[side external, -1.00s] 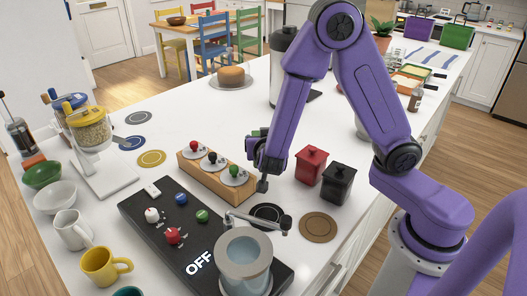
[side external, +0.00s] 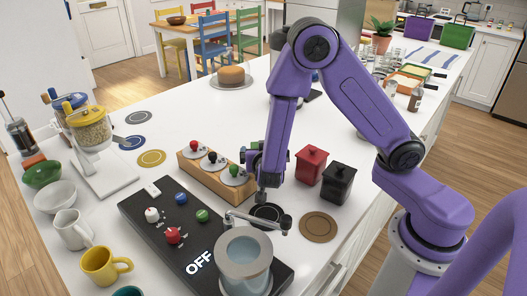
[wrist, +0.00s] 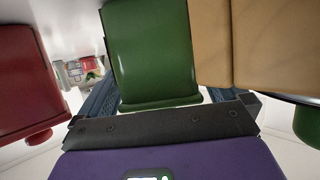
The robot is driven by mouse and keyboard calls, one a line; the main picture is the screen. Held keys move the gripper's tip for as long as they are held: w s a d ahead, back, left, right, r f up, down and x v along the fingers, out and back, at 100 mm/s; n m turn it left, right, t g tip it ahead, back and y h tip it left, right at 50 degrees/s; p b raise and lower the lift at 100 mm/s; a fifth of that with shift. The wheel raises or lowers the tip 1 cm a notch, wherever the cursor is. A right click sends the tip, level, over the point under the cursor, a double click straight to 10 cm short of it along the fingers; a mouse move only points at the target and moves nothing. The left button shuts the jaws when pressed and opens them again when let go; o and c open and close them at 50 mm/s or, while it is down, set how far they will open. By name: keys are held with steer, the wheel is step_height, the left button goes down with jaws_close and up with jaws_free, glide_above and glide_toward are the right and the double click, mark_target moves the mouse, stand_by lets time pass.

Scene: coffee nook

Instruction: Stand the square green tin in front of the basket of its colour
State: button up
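The square green tin (wrist: 150,55) fills the middle of the wrist view, its lid edge near my gripper's dark palm. My gripper (wrist: 158,98) has a finger on each side of the tin; whether they press on it cannot be told. In the side external view, my gripper (side external: 262,195) hangs between the wooden rack and the red tin, and hides most of the green tin. Only bits of green show beside it. The green basket (side external: 457,36) stands at the far right end of the counter, beside the purple basket (side external: 418,28).
The red tin (side external: 311,165) and black tin (side external: 337,183) stand close on the right. The wooden rack (side external: 215,177) is close on the left. Jars and trays line the counter toward the baskets.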

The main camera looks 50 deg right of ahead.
steer(key=shift+r, duration=0.15)
steer(key=shift+s+a+r, duration=0.15)
steer(key=shift+a, duration=0.05)
steer(key=v, duration=1.1)
steer(key=shift+s, duration=0.25)
steer(key=shift+a, duration=0.15)
